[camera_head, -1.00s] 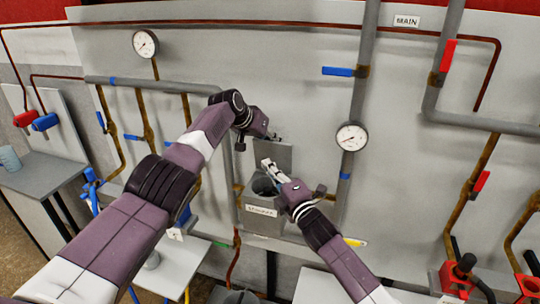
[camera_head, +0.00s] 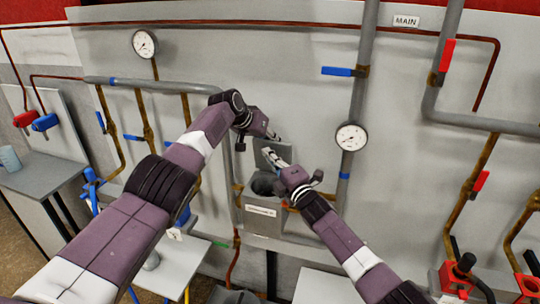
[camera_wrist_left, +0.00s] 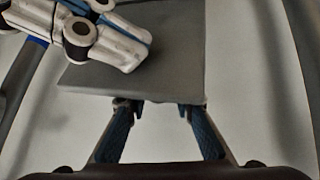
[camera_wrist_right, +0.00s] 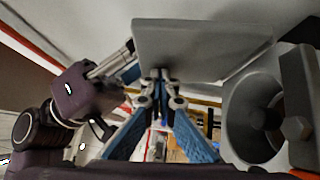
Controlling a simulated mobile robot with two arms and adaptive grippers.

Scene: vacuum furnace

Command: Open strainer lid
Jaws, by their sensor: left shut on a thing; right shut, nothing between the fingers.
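The strainer (camera_head: 262,222) is a grey box with a round dark opening and a white label on its front. Its grey square lid (camera_head: 284,151) stands raised behind the opening. In the left wrist view the lid (camera_wrist_left: 180,60) fills the upper middle, its edge at my left fingers (camera_wrist_left: 158,106). My left gripper (camera_head: 276,138) comes in from above left and is shut on the lid's edge. My right gripper (camera_head: 267,154) is shut and empty, its tips at the lid's face. In the right wrist view the tips (camera_wrist_right: 160,76) overlap the lid (camera_wrist_right: 200,45); contact is hard to confirm.
A vertical grey pipe with a gauge (camera_head: 351,137) and a blue handle (camera_head: 337,71) stands right of the strainer. Another gauge (camera_head: 145,43) is at upper left. A grey side table (camera_head: 40,172) is at far left. The wall above the lid is clear.

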